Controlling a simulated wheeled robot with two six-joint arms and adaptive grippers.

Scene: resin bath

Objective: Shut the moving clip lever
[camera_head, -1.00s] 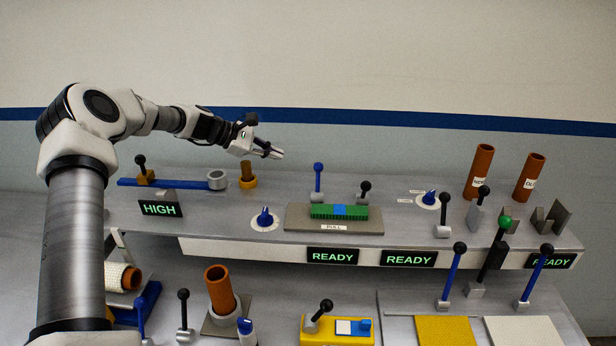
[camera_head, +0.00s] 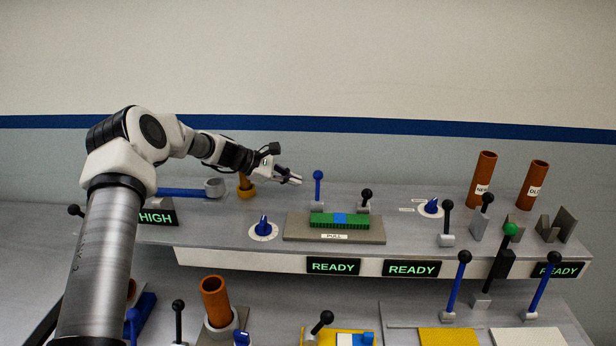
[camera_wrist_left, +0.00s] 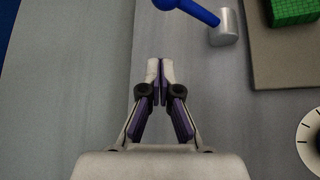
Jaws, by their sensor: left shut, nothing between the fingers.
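My left gripper (camera_head: 298,180) is shut and empty, above the back of the upper shelf. In the left wrist view its fingertips (camera_wrist_left: 160,66) meet over bare grey surface. A blue lever (camera_head: 318,187) with a round knob stands upright just right of the fingertips, apart from them; it also shows in the left wrist view (camera_wrist_left: 201,12). A black-knobbed lever (camera_head: 365,201) stands behind the green block (camera_head: 322,220) on its plate (camera_head: 375,236). No label shows which of these is the moving clip lever. My right gripper is not in view.
A blue dial (camera_head: 263,228) lies left of the plate. An orange cup (camera_head: 246,187) stands behind my gripper's wrist. My arm hides part of the left side.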

